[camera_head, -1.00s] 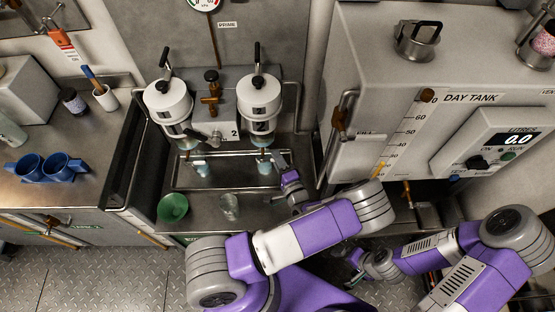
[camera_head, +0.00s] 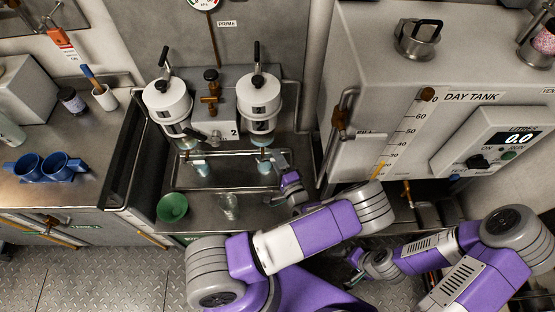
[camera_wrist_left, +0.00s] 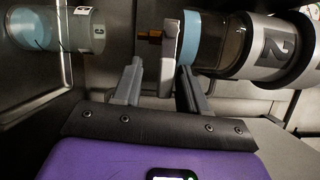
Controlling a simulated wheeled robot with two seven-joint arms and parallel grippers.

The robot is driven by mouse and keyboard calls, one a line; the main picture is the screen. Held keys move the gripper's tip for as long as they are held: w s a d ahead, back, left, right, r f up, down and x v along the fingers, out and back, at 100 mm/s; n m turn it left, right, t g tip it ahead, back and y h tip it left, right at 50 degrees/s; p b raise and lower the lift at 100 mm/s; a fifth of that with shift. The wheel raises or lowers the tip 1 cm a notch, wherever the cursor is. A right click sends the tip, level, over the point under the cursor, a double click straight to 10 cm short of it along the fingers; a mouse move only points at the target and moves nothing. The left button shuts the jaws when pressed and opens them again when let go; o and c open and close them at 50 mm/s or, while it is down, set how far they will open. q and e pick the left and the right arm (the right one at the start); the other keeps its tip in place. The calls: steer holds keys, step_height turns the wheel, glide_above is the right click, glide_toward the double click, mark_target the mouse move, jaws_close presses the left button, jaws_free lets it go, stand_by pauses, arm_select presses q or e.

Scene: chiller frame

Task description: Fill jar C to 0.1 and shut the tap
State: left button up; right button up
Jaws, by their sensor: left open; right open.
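A clear jar with a mark that looks like C (camera_wrist_left: 97,30) shows at the upper left of the left wrist view, with pale blue in its far end. Filter 2 (camera_head: 259,98) has a white top and a glass bowl; it also shows in the left wrist view (camera_wrist_left: 235,45), with blue in its lower end. A pale flat tap lever (camera_wrist_left: 171,55) on a brass stem lies between the fingers of my left gripper (camera_wrist_left: 160,78). That gripper is open around it; contact is unclear. My right gripper (camera_head: 357,272) is open, low over the floor.
A metal tray (camera_head: 230,185) lies below the filters. An empty-looking glass (camera_head: 228,207) and a green bowl (camera_head: 172,207) stand in front of it. The day tank (camera_head: 385,75) fills the right, its display (camera_head: 519,139) reading 0.0. Blue mugs (camera_head: 45,167) stand left.

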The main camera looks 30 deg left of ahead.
arm_select(q)
steer(key=p+v, duration=0.1)
steer(key=v, duration=0.6)
steer(key=shift+d, duration=0.15)
steer(key=shift+s+p, duration=0.15)
steer(key=shift+p, duration=0.2)
